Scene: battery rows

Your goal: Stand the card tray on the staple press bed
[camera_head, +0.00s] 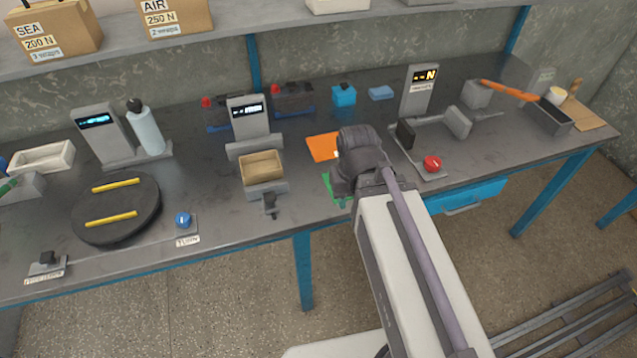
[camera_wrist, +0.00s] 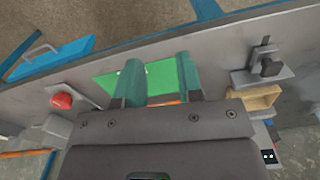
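A tan open-topped box (camera_head: 263,166), which looks like the card tray, sits upright on a grey base in front of a grey display unit (camera_head: 248,118). It also shows at the right of the wrist view (camera_wrist: 255,100). A grey clamp-like fixture (camera_head: 270,204) stands at its front. No label readable here names the staple press, so I cannot tell which station's bed it is. My gripper (camera_wrist: 160,82) has its two teal fingers apart with nothing held between them. It is over a green sheet (camera_wrist: 150,78), to the right of the tan box in the head view.
A black turntable (camera_head: 118,208) with yellow bars lies left. A red button (camera_head: 432,164) and a second display unit (camera_head: 419,91) stand right. An orange sheet (camera_head: 322,147) lies behind my gripper. A blue drawer (camera_head: 467,195) hangs under the bench front.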

